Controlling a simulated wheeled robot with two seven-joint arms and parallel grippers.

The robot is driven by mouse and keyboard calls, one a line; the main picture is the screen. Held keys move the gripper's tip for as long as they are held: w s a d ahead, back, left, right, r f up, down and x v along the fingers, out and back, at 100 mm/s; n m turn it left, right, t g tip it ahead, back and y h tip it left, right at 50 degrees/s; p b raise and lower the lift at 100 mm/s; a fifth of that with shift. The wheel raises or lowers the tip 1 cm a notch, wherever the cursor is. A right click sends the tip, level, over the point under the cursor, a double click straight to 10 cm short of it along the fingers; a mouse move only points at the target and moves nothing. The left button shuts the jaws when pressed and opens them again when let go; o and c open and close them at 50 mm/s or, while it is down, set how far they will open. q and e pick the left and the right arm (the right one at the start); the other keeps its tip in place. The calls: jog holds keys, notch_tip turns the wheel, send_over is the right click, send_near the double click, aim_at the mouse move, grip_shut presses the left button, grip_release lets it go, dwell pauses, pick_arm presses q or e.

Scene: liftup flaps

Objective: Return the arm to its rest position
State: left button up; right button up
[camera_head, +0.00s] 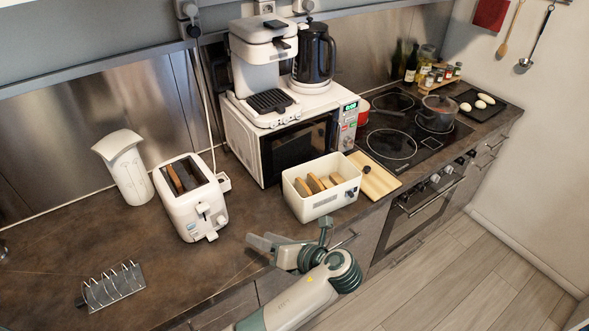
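My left arm comes in at the bottom middle of the head view. Its gripper (262,243) is over the front edge of the counter, between the white toaster and the bread box. Its fingers point to the left and hold nothing that I can make out. From this angle I cannot tell how far the fingers are apart. My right gripper is not in view.
The toaster (190,203) and cream bread box (318,203) with slices stand near the gripper. A wire rack (113,287) lies at the lower left. Behind are a white jug (125,168) and microwave (250,140). The floor (450,280) at right is clear.

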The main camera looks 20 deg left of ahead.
pick_arm(q)
jog(key=shift+f, duration=0.1)
jog(key=s+a+f+n+g+h, duration=0.1)
jog(key=s+f+n+g+h, duration=0.1)
jog(key=s+f+n+h, duration=0.9)
jog(key=s+n+h, duration=0.1)
jog(key=s+n, duration=1.55)
notch_tip(320, 180, down, 34)
jog(key=g+b, duration=0.1)
jog(key=b, duration=0.6)
jog(key=s+a+f+b, duration=0.1)
jog(key=s+f+b, duration=0.2)
jog(key=s+f, duration=0.6)
jog(key=s+a+f+g+b, duration=0.1)
jog(key=s+a+f+b, duration=0.1)
jog(key=s+f, duration=0.7)
notch_tip(320, 180, down, 6)
jog(key=shift+s+a+b, duration=0.15)
jog(key=shift+s+b, duration=0.1)
jog(key=shift+b, duration=0.2)
